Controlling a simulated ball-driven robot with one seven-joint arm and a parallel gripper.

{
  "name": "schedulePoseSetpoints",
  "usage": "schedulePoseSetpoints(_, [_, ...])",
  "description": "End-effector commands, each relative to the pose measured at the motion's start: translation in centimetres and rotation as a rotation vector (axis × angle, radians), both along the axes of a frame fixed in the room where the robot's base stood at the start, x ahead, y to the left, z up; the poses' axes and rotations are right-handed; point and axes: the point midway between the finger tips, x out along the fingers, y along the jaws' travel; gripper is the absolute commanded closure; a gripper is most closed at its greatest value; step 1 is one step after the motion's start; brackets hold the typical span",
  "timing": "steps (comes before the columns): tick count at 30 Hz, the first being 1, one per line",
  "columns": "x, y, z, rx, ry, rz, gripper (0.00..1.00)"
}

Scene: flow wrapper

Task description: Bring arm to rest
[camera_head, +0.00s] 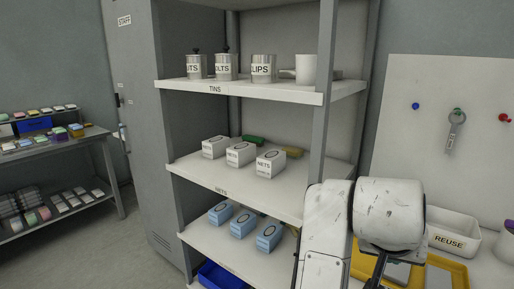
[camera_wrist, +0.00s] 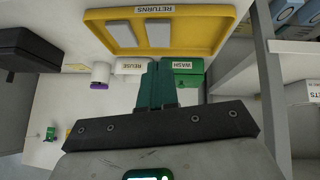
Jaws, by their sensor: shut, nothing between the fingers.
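My white arm (camera_head: 328,225) is folded at the lower right of the head view, in front of the shelf unit's right side and the yellow tray. In the wrist view my gripper (camera_wrist: 158,66) shows as green fingers closed together on a dark bar, with nothing held. The wrist picture is upside down. The fingers point toward the yellow returns tray (camera_wrist: 222,12), a white reuse bin (camera_wrist: 122,66) and a green wash bin (camera_wrist: 198,80). No contact with them shows.
The shelf unit (camera_head: 240,186) stands close beside my arm, holding tins, white boxes and blue boxes. A reuse bin (camera_head: 452,219) and a pegboard (camera_head: 480,150) with a hanging key-like tool are at the right. Open floor (camera_head: 112,258) lies at the left.

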Motion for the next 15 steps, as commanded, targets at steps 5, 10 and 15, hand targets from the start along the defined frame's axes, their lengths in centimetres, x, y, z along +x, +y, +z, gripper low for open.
schedulePoseSetpoints(5, [-2.3, -4.1, -4.6, -0.07, 0.056, 0.069, 1.0])
schedulePoseSetpoints(10, [-5.7, -6.7, -9.6, -0.088, 0.132, 0.154, 1.0])
schedulePoseSetpoints(15, [-10.7, -8.1, -14.6, -0.059, 0.227, 0.248, 1.0])
